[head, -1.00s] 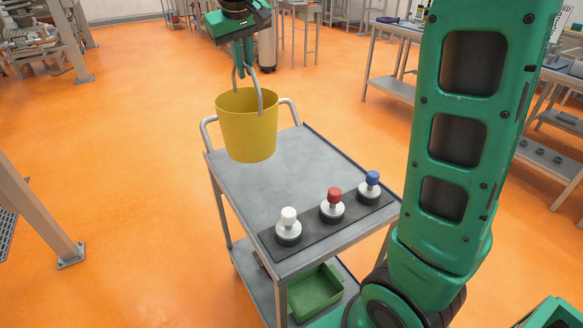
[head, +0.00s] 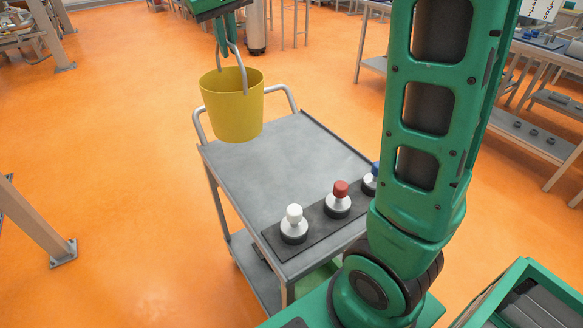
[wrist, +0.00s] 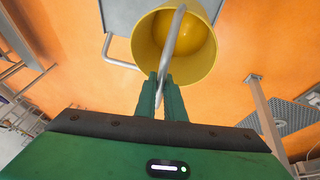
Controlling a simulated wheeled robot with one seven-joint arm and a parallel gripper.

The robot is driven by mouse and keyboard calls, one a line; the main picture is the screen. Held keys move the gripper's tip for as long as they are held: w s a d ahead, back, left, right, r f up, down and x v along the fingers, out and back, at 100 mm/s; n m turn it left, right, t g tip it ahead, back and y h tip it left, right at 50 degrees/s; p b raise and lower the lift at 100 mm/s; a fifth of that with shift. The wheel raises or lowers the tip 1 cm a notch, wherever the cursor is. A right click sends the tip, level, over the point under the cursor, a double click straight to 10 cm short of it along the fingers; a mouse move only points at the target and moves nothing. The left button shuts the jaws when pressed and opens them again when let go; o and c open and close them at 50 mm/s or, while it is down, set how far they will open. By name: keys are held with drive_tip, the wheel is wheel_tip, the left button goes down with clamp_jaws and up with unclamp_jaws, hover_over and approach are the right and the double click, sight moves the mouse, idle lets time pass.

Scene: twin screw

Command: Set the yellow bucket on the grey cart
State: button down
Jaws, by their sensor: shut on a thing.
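The yellow bucket (head: 232,106) hangs upright by its grey handle (head: 240,66) from my gripper (head: 228,48), whose fingers are shut on the handle. In the head view it appears over the far left part of the grey cart (head: 290,160), near the cart's push handle. How high it is above the top cannot be told exactly. In the wrist view, my gripper (wrist: 165,88) pinches the handle above the open bucket (wrist: 203,72), which looks empty. A corner of the cart top (wrist: 125,12) shows beside the bucket.
Bottles with white (head: 294,225), red (head: 338,200) and blue caps stand on a dark strip at the cart's near end; my arm partly covers the blue one. The cart top's middle is bare. A green bin (head: 318,280) sits on the lower shelf. A green crate (head: 520,300) is at lower right.

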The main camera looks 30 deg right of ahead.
drive_tip(key=s+d+f, duration=0.3)
drive_tip(key=d+f, duration=0.8)
drive_tip(key=shift+d, duration=0.2)
idle(0.4)
drive_tip(key=c, duration=1.8)
unclamp_jaws()
drive_tip(key=shift+s+f, duration=0.1)
drive_tip(key=shift+c, duration=0.2)
